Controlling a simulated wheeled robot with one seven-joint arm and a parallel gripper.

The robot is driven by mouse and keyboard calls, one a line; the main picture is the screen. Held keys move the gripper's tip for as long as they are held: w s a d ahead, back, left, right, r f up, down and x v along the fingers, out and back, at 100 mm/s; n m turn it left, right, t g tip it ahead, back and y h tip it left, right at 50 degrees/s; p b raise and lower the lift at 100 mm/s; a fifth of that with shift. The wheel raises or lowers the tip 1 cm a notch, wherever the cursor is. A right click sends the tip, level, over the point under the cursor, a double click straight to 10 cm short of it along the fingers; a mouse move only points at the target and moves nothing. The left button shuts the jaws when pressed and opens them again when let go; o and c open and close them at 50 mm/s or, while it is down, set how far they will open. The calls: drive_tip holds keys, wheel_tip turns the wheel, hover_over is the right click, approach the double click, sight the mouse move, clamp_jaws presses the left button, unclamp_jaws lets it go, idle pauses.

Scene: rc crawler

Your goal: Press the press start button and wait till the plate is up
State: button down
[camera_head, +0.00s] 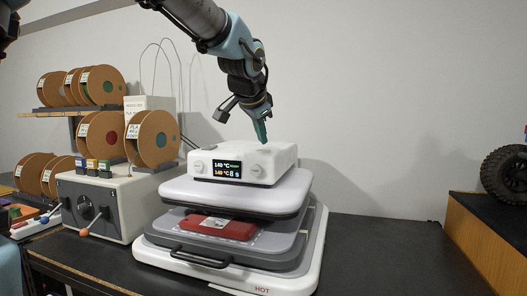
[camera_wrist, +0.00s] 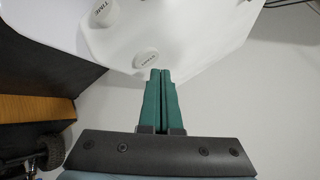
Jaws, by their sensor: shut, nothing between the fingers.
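The heat press has a white control box (camera_head: 270,155) on top, with a lit display (camera_head: 227,169) reading about 140 °C on two lines and a seconds figure. In the wrist view a round white button (camera_wrist: 147,60), its small label seeming to read START, sits near another marked TIME (camera_wrist: 104,12). My gripper (camera_head: 263,139) is shut and empty, fingers pointing down at the box's top. In the wrist view its green fingertips (camera_wrist: 160,72) are beside the START button; I cannot tell whether they touch. The upper plate (camera_head: 237,193) is above the lower plate (camera_head: 262,246), with a red piece (camera_head: 215,228) between.
A grey box (camera_head: 125,205) with levers stands left of the press, below filament spools (camera_head: 157,137). The dark table (camera_head: 390,262) is clear to the right. A wheel (camera_head: 507,174) sits on a wooden block (camera_head: 492,235) at far right. A HOT label marks the press base (camera_head: 165,262).

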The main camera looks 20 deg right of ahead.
sight(261, 151)
drive_tip(key=shift+f, duration=0.1)
drive_tip(key=shift+f+b, duration=0.3)
drive_tip(key=shift+b, duration=0.05)
drive_tip(key=shift+f+b, duration=0.35)
drive_tip(key=shift+f, duration=0.1)
idle(0.8)
drive_tip(key=shift+r, duration=0.1)
drive_tip(key=shift+r+p, duration=0.75)
drive_tip(key=shift+r, duration=0.05)
wheel_tip(261, 151, up, 5)
drive_tip(key=p, duration=0.4)
idle(0.9)
